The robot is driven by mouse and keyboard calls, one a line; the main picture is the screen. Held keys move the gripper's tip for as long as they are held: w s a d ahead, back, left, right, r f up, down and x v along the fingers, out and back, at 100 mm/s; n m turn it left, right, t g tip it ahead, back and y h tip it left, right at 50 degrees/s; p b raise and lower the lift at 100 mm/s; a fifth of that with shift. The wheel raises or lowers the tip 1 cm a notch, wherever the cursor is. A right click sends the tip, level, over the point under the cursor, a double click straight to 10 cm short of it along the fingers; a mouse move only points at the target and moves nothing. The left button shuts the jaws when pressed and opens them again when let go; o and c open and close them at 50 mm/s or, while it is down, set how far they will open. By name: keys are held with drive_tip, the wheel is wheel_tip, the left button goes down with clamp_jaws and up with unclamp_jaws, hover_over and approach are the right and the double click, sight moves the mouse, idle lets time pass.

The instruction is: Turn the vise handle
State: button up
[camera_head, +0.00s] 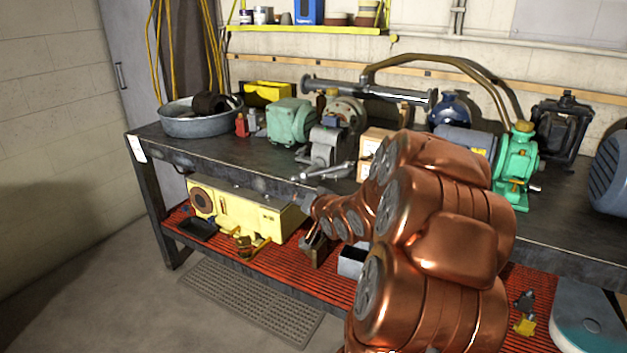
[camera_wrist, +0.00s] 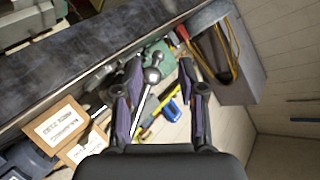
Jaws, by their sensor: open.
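The grey vise (camera_head: 328,147) stands at the front edge of the dark workbench, left of my copper arm in the head view. Its silver handle (camera_head: 325,172) sticks out past the bench edge. In the wrist view the handle (camera_wrist: 151,80) is a shiny bar with a round knob near its far end. My gripper (camera_wrist: 160,75) is open, with one finger on each side of the handle. I see no clear contact between fingers and bar. In the head view, my arm's end is just below the handle, and the fingers are hard to make out.
Cardboard boxes (camera_wrist: 55,125) lie close to the vise on the bench (camera_head: 160,143). A green motor (camera_head: 290,121) stands to its left and a green pump (camera_head: 515,165) to the right. A yellow machine (camera_head: 240,212) sits on the red lower shelf.

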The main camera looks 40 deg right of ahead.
sight(313, 175)
drive_tip(key=s+d+r+m+t+h+b, duration=0.1)
drive_tip(key=s+d+r+m+t, duration=0.2)
drive_tip(key=d, duration=0.4)
drive_tip(key=shift+t, duration=0.4)
drive_tip(key=shift+a+f+p+x, duration=0.1)
drive_tip(key=shift+f+p+x, duration=0.15)
drive_tip(key=shift+x, duration=1.9)
drive_tip(key=shift+a+f+p+x, duration=0.15)
drive_tip(key=shift+p+x, duration=0.2)
drive_tip(key=shift+x, duration=1.75)
drive_tip(key=shift+w, duration=0.1)
clamp_jaws()
drive_tip(key=shift+a+f, duration=0.1)
